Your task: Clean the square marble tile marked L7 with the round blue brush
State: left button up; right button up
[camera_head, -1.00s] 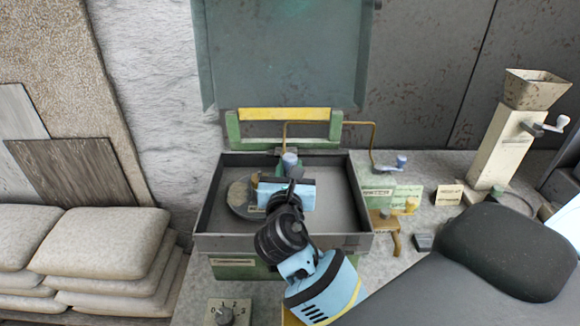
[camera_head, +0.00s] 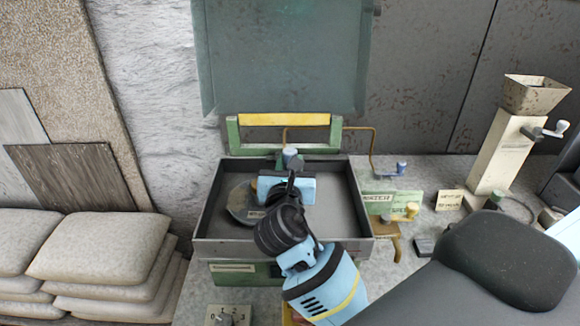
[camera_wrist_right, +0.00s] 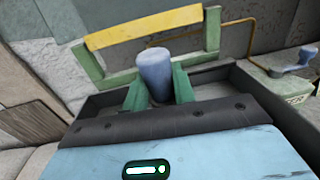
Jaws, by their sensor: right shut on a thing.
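My right gripper (camera_head: 288,166) is over the dark open tray (camera_head: 335,221). In the right wrist view its green fingers (camera_wrist_right: 156,92) are shut on the upright, blue-grey round handle of the brush (camera_wrist_right: 155,66). The handle's top also shows in the head view (camera_head: 290,153). The brush's lower end is hidden by the gripper, so I cannot tell whether it touches anything. A round dark disc (camera_head: 238,204) lies in the tray, left of and partly under the gripper. I cannot make out a square tile or the mark L7. My left gripper is out of view.
A teal lid (camera_head: 285,60) stands raised behind the tray, above a yellow-topped green frame (camera_head: 284,119). A blue-knobbed crank (camera_head: 401,168) and labelled cards (camera_head: 395,198) are to the right. A cream grinder (camera_head: 503,150) stands farther right. Stacked sacks (camera_head: 95,248) are left.

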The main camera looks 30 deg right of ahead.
aim_at(290, 151)
jog(key=shift+r, duration=0.9)
jog(key=shift+r, duration=2.05)
